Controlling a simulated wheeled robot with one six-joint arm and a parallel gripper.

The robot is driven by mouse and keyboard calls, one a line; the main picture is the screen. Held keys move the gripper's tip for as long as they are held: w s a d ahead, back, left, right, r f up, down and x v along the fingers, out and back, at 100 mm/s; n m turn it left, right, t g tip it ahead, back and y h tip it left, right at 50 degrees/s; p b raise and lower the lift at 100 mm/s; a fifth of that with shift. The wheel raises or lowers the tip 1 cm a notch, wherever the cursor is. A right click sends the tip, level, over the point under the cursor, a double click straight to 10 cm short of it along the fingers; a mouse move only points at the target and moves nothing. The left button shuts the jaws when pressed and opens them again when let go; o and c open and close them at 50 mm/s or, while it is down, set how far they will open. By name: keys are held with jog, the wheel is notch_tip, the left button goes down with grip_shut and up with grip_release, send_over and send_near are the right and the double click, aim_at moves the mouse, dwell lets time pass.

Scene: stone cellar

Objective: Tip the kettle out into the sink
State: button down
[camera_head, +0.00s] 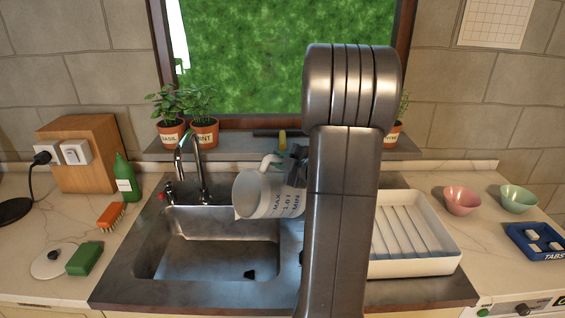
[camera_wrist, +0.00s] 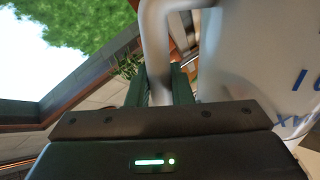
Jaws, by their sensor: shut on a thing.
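The kettle (camera_head: 262,196) is pale and translucent with blue MAX and MIN markings. It is held tilted on its side above the right part of the sink (camera_head: 215,252), with its open end toward the left. My gripper (camera_head: 291,160) is shut on the kettle's handle, partly hidden behind my arm. In the wrist view, my gripper's fingers (camera_wrist: 165,85) are around the pale handle (camera_wrist: 155,45), and the kettle body (camera_wrist: 265,60) fills the right side. I cannot see any water pouring out. A dark spot, perhaps the drain, shows on the basin floor.
The tap (camera_head: 196,165) stands at the sink's back edge, left of the kettle. A white dish rack (camera_head: 415,262) stands on the right. A green bottle (camera_head: 125,178), brush (camera_head: 110,216) and sponge (camera_head: 85,259) are on the left counter. Potted herbs (camera_head: 204,133) line the sill.

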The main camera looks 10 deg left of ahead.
aim_at(269, 173)
jog(key=shift+s+a+r, duration=0.1)
jog(key=shift+s, duration=0.05)
jog(key=shift+s+n+b, duration=0.15)
jog(key=shift+n+b, duration=0.15)
jog(key=shift+b, duration=0.15)
jog(key=shift+s+a+b, duration=0.15)
jog(key=shift+a+b, duration=0.05)
jog(key=shift+b, duration=0.25)
jog(key=shift+s+a+f+n+b, duration=0.2)
jog(key=shift+s+a+n+b, duration=0.15)
jog(key=shift+b, duration=0.35)
jog(key=shift+s+a+f+n+b, duration=0.15)
jog(key=shift+s+n+b, duration=0.1)
jog(key=shift+b, duration=0.35)
jog(key=shift+s+a+f+n+h+b, duration=0.3)
jog(key=shift+s+a+n+b, duration=0.15)
jog(key=shift+b, duration=0.65)
jog(key=shift+s+r, duration=0.1)
jog(key=shift+s, duration=0.1)
